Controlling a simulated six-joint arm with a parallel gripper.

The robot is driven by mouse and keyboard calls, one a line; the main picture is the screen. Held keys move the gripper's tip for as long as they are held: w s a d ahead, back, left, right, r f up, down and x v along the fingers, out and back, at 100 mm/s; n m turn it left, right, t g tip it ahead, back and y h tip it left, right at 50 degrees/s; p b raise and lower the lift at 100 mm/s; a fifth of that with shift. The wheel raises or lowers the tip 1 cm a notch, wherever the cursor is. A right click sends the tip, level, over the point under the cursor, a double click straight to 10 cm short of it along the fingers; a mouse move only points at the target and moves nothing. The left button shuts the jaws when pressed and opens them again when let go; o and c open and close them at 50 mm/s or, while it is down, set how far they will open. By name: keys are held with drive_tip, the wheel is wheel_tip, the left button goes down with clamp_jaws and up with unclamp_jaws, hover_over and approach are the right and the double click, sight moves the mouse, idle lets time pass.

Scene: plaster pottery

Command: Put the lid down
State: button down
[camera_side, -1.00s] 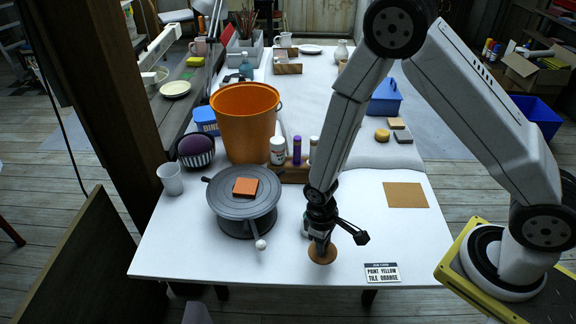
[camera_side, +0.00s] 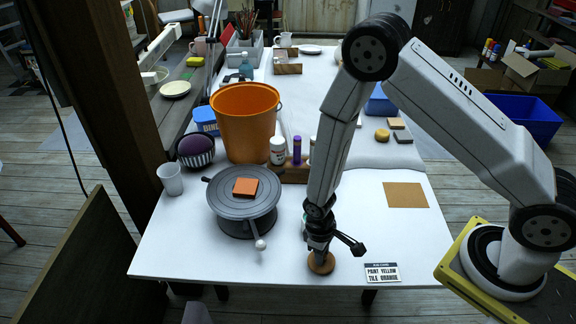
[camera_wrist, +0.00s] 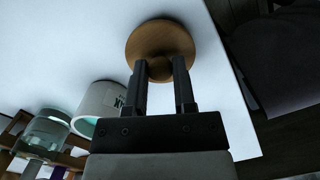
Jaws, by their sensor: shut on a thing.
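The lid (camera_side: 321,264) is a round, flat wooden disc with a small knob. In the wrist view the lid (camera_wrist: 160,40) is at the top, with its knob between the two fingertips. My gripper (camera_side: 320,250) points down over the front of the white table and is shut on the knob. In the wrist view my gripper (camera_wrist: 160,72) has a finger on each side of it. The lid is at or just above the table top; I cannot tell whether it touches. A white pot with lettering and a green inside (camera_wrist: 100,107) stands beside it in the wrist view.
A grey turntable (camera_side: 228,205) with an orange tile (camera_side: 245,187) stands to the left. A printed card (camera_side: 382,273) lies to the right of the lid, near the front edge. A brown square (camera_side: 405,195) lies further back, with clear white table around it.

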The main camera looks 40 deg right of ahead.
drive_tip(key=shift+f, duration=0.1)
drive_tip(key=shift+c, duration=2.2)
unclamp_jaws()
wheel_tip(320, 180, up, 12)
drive_tip(key=w, duration=0.1)
drive_tip(key=shift+w+a, duration=0.2)
